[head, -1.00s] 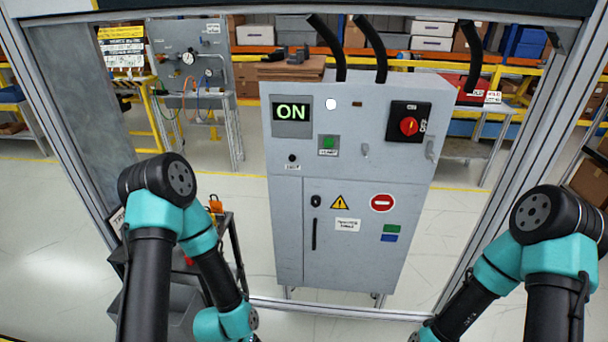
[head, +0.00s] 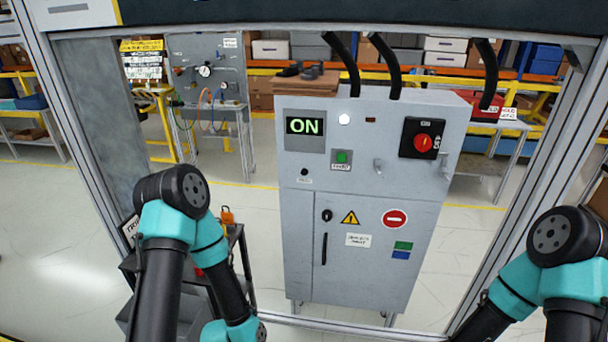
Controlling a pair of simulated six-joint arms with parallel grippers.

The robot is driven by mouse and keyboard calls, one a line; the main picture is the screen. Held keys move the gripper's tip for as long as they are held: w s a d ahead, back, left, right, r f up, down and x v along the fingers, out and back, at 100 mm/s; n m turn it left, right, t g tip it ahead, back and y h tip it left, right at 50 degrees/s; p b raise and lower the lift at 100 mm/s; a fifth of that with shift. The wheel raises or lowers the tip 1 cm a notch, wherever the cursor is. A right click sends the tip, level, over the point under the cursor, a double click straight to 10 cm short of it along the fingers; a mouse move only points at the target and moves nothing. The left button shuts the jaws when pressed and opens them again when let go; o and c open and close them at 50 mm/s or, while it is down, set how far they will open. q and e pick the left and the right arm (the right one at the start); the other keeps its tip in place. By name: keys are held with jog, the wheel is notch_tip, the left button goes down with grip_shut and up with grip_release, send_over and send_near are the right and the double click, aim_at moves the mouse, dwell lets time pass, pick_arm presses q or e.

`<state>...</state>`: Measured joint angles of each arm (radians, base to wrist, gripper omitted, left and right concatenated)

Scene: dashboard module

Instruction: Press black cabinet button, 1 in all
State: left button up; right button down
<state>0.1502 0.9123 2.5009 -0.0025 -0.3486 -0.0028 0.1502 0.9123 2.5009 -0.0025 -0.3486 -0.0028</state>
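The grey cabinet (head: 375,170) stands upright ahead of me in the head view. A small black button (head: 304,172) sits on its upper left front, below the lit green ON display (head: 304,127). A green button (head: 342,157) on a plate is to its right. A red rotary switch (head: 422,140) on a black plate is at the upper right. A black keyhole-like fitting and a long black handle (head: 324,248) are on the lower door. My arms reach in from the lower left and lower right, but both grippers are outside the picture.
Metal frame posts stand at left and right of the cabinet. A dark cart (head: 235,260) with an orange item stands left of the cabinet, behind my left arm. Black hoses rise from the cabinet top. Shelves and a gauge panel (head: 205,75) are behind.

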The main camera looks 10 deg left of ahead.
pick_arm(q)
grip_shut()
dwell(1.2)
